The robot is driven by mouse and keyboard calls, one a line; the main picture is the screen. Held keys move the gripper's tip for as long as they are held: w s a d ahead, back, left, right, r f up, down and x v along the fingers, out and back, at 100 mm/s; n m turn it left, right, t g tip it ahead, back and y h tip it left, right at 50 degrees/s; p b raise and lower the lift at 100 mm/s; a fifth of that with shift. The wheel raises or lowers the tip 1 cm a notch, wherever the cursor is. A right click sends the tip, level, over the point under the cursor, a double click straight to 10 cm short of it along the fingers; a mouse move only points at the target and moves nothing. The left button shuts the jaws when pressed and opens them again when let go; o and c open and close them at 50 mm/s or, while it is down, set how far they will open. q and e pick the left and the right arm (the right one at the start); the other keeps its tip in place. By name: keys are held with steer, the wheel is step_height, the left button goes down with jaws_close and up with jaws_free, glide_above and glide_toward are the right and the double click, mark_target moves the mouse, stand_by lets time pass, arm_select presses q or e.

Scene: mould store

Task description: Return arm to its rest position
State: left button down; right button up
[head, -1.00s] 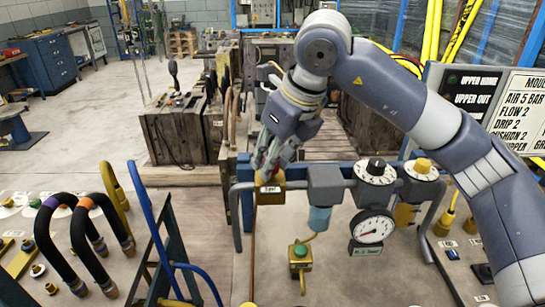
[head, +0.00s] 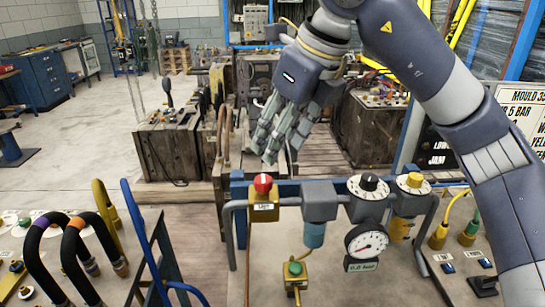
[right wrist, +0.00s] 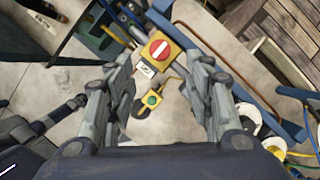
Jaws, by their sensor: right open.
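My right gripper (head: 280,133) is raised above the bench in the head view, its fingers pointing down and left. It is open and empty, and it hangs clear above a yellow valve block with a red knob (head: 263,183). In the right wrist view the two finger rows stand apart (right wrist: 165,100). The red knob, with a white bar on it, shows between and beyond them (right wrist: 160,48). A green button on a yellow box (head: 295,268) sits lower on the panel. My left gripper is not in view.
A pressure gauge (head: 367,241), a black-topped dial (head: 369,186) and a yellow-topped dial (head: 414,182) are on the pipe right of the red knob. Black hoses (head: 72,245) and a blue rail (head: 147,240) stand at left.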

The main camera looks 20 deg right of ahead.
steer(key=shift+v, duration=1.05)
